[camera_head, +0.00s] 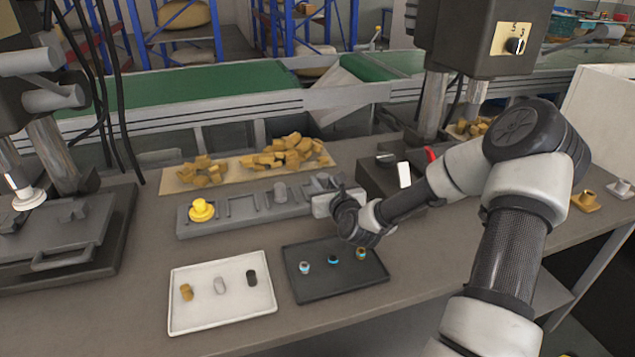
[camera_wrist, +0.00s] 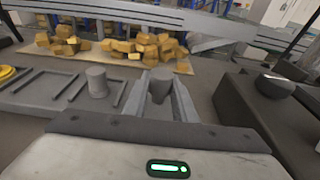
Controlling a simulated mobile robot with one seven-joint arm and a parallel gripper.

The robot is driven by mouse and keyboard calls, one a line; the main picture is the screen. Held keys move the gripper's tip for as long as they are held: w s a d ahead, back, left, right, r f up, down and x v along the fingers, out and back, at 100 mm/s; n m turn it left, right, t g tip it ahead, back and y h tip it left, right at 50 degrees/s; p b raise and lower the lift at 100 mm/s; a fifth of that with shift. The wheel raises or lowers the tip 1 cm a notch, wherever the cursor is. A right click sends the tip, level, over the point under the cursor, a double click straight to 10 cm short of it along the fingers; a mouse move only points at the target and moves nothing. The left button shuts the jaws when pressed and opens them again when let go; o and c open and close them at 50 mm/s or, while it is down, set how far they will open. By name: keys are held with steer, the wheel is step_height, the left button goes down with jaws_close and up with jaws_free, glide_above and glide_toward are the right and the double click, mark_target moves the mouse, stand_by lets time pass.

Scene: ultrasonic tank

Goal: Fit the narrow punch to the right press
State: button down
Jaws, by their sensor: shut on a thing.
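My gripper (camera_head: 326,188) is at the right end of the grey rack (camera_head: 240,213). In the wrist view its two fingers (camera_wrist: 160,88) are closed around a grey tapered punch (camera_wrist: 161,82). I cannot tell whether this punch still touches the rack. A wider grey punch (camera_head: 280,192) stands upright in the rack to the left of my gripper; it also shows in the wrist view (camera_wrist: 97,82). A yellow punch (camera_head: 201,209) stands at the rack's left end. The right press (camera_head: 470,40) is behind my arm, which partly hides its base.
A white tray (camera_head: 205,326) and a black tray (camera_head: 345,292), each with small parts, lie in front of the rack. Piles of brown blocks (camera_head: 285,153) lie behind it. The left press (camera_head: 50,150) stands far left. A dark box (camera_wrist: 262,108) is right of my gripper.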

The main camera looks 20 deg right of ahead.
steer(key=s+r+p, duration=0.1)
steer(key=s+p, duration=0.1)
steer(key=s, duration=0.6)
steer(key=shift+r, duration=0.25)
